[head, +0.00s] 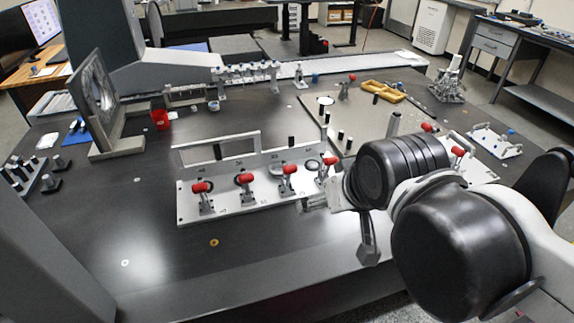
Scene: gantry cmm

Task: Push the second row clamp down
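A light metal fixture plate (188,215) holds a row of toggle clamps with red handles. From left to right they are the first clamp (202,188), the second clamp (245,180), the third clamp (290,170) and, at the right end, another clamp (327,162). The handle tips look raised above the plate, but the exact lever angles are too small to tell.
An upright metal frame (190,158) stands behind the clamps. More red-handled clamps (458,151) sit to the right beyond my arm. The dark table (150,240) is clear in front.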

